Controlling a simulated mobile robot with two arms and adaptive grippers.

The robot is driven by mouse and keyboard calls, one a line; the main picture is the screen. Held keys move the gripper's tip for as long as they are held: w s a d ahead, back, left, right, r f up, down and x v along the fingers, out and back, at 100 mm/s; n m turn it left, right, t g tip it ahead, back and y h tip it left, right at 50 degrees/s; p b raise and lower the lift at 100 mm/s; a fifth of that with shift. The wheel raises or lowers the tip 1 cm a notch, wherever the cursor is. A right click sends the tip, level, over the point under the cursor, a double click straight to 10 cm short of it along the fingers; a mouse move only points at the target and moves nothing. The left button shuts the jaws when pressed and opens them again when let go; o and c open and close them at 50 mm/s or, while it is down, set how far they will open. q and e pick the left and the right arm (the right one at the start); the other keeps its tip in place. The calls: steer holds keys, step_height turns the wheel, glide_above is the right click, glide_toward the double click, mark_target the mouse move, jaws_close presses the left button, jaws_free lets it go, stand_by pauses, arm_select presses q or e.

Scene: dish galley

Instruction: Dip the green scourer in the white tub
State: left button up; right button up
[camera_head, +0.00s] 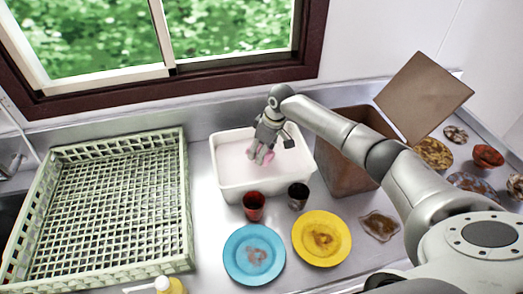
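The white tub (232,190) stands on the metal counter under the window, with pale pinkish liquid or lining inside. My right gripper (261,157) reaches in from the right and points down over the tub's inside, its pink-tipped fingers low within the rim's outline. The fingers are small and close together, so I cannot tell whether they are open or shut. I see no green scourer; it may be hidden by the gripper or below the tub's wall. My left gripper is not in view.
A pale green dish rack (183,205) fills the left. A red cup (254,208) and dark cup (298,197) stand before the tub, near blue (240,272) and yellow (341,238) plates. A brown bin (338,172) is right of it. Soiled dishes (433,153) lie far right.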

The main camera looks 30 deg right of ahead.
steer(key=shift+r+p, duration=2.05)
steer(key=shift+r, duration=1.65)
